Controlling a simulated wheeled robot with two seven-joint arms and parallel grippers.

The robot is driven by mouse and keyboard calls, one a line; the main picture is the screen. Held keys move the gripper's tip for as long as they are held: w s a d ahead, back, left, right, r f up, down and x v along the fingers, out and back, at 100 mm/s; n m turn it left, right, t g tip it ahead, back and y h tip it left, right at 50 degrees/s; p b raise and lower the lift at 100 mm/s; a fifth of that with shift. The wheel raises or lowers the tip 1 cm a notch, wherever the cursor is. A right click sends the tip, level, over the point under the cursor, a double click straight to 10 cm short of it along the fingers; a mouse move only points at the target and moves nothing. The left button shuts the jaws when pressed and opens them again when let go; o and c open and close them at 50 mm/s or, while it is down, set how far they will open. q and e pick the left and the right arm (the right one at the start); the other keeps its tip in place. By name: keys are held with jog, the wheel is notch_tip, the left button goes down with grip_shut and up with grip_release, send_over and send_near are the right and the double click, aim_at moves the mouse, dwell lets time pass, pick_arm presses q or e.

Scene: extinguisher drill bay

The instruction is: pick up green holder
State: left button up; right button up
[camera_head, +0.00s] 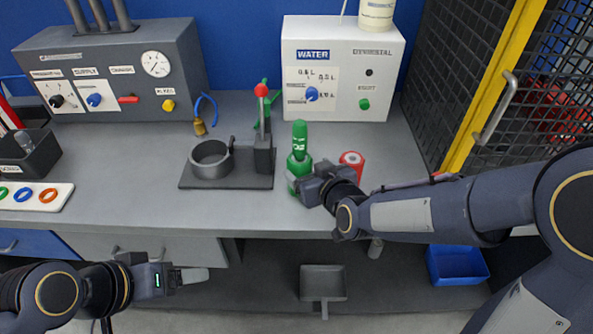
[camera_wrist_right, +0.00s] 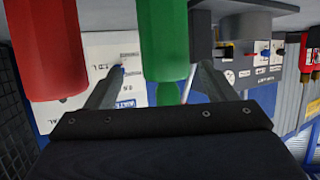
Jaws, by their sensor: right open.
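The green holder (camera_head: 299,160), a bottle-like upright cylinder with a narrower top, stands on the grey bench right of the black press base. My right gripper (camera_head: 303,187) is at its lower front and hides part of it. In the right wrist view, which is upside down, the green holder (camera_wrist_right: 163,45) shows between the two spread fingers of my right gripper (camera_wrist_right: 158,85), with gaps beside it. My left gripper (camera_head: 192,276) is low in front of the bench, away from the holder; its finger gap does not show clearly.
A red cylinder (camera_head: 352,162) stands close right of the holder; it also shows in the wrist view (camera_wrist_right: 45,50). The fixture with a grey cup (camera_head: 211,160) and red-knobbed lever is left. The white WATER box (camera_head: 340,70) stands behind. A yellow-framed mesh cage (camera_head: 490,85) is at right.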

jog(key=shift+w+a+f, duration=0.15)
jog(key=shift+w+f, duration=0.05)
jog(key=shift+w, duration=0.15)
jog(key=x, duration=0.6)
jog(key=shift+a+p, duration=0.35)
jog(key=shift+s+r, duration=0.1)
jog(key=shift+c, duration=0.5)
jog(key=c, duration=1.4)
jog(key=shift+r, duration=0.15)
jog(key=shift+c, duration=0.7)
